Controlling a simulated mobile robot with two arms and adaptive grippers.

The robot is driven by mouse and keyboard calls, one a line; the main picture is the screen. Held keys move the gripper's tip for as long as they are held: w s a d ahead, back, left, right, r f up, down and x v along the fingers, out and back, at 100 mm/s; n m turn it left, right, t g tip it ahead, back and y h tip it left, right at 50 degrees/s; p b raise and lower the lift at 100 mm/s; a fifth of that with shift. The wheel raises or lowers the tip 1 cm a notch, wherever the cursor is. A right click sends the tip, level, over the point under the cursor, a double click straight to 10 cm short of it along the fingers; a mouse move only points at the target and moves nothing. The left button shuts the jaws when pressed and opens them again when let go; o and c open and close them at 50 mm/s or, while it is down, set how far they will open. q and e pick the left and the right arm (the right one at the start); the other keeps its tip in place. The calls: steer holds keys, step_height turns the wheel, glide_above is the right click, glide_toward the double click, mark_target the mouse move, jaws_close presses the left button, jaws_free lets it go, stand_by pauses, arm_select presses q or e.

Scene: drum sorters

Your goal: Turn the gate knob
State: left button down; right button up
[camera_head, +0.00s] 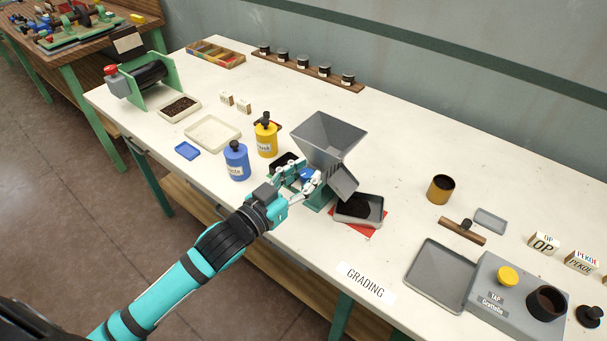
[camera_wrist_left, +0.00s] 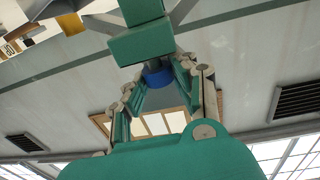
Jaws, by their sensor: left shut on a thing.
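The grey hopper (camera_head: 328,138) stands on a green base at the middle of the white table, with a grey chute (camera_head: 345,181) slanting down to its right. The blue gate knob (camera_head: 307,174) is on the hopper's near side, below the funnel. It also shows in the left wrist view (camera_wrist_left: 157,77), between the fingers. My left gripper (camera_head: 299,183) reaches in from the lower left and is shut on the knob. The fingers partly hide the knob, so its turn angle cannot be told. My right gripper is not in view.
A grey tray with dark contents (camera_head: 345,217) sits under the chute on a red mat (camera_head: 381,229). A blue canister (camera_head: 237,163) and a yellow canister (camera_head: 266,141) stand close left of the hopper. A grading machine (camera_head: 500,300) is at the lower right.

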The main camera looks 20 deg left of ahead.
arm_select(q)
steer(key=shift+d, duration=0.1)
steer(key=shift+r+n+t+y+p, duration=0.1)
steer(key=shift+n+t+y+p, duration=0.3)
steer(key=shift+n+y, duration=1.1)
steer(key=shift+y, duration=0.7)
steer(key=c, duration=1)
jaws_free()
steer(key=s, duration=0.4)
steer(key=s+a, duration=0.1)
steer(key=s, duration=0.7)
steer(key=shift+a, duration=0.25)
